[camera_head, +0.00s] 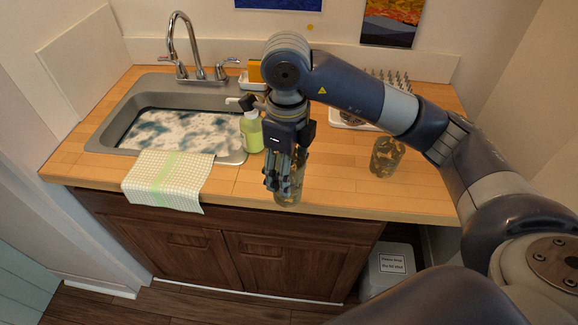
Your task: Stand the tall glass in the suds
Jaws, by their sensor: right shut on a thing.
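My right gripper (280,176) points down over the front of the counter and is shut on the tall glass (292,192). The glass is clear and upright, partly hidden behind the fingers; I cannot tell whether its base touches the counter. The suds (178,132) are white foam on bluish water in the steel sink (120,140) at the left. The glass is to the right of the sink, outside it. My left gripper is not in view.
A green soap bottle (252,134) stands between sink and gripper. A checked towel (168,182) hangs over the front edge. A second, patterned glass (387,157) stands at the right, near a drying rack (350,121). The faucet (183,45) rises behind the sink.

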